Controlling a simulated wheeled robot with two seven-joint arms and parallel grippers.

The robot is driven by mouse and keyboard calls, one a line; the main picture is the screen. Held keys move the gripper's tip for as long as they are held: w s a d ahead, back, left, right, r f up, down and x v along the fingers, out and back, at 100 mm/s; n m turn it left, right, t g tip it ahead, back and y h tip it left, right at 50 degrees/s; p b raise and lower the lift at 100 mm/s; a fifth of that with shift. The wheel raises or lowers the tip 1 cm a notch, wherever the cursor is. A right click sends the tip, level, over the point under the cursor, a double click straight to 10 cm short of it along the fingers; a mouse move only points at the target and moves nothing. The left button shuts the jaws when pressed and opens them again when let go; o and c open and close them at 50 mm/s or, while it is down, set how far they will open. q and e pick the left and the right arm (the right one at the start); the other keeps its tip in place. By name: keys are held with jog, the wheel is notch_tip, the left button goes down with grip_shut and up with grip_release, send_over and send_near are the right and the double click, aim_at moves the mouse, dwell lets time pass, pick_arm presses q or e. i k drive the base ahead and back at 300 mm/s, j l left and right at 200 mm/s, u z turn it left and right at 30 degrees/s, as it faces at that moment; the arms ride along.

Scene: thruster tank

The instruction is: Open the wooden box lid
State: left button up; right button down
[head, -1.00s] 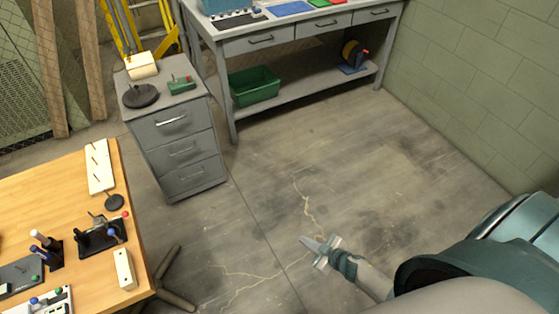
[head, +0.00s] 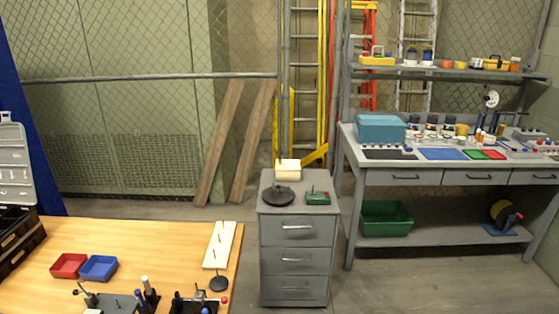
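I cannot make out a wooden box with a lid in the head view. On the small grey drawer cabinet stands a cream-coloured block-like item (head: 288,169), too small to identify for sure. Neither of my grippers is in view now, so their state is hidden.
A wooden table (head: 150,242) at the lower left bears a red bin (head: 69,265), a blue bin (head: 99,268) and tools. The grey drawer cabinet (head: 297,228) stands in the middle. A grey workbench (head: 353,177) with a teal box (head: 380,129) is at right. Bare floor lies between.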

aim_at(281, 165)
jog(key=i+l, duration=0.15)
jog(key=l, duration=0.15)
jog(key=i+l, duration=0.35)
jog(key=l, duration=0.25)
jog(key=i+l, duration=0.25)
jog(key=i, duration=0.2)
jog(key=i+l, duration=0.25)
jog(key=i, duration=0.15)
jog(key=i+j, duration=0.6)
jog(key=i, duration=0.2)
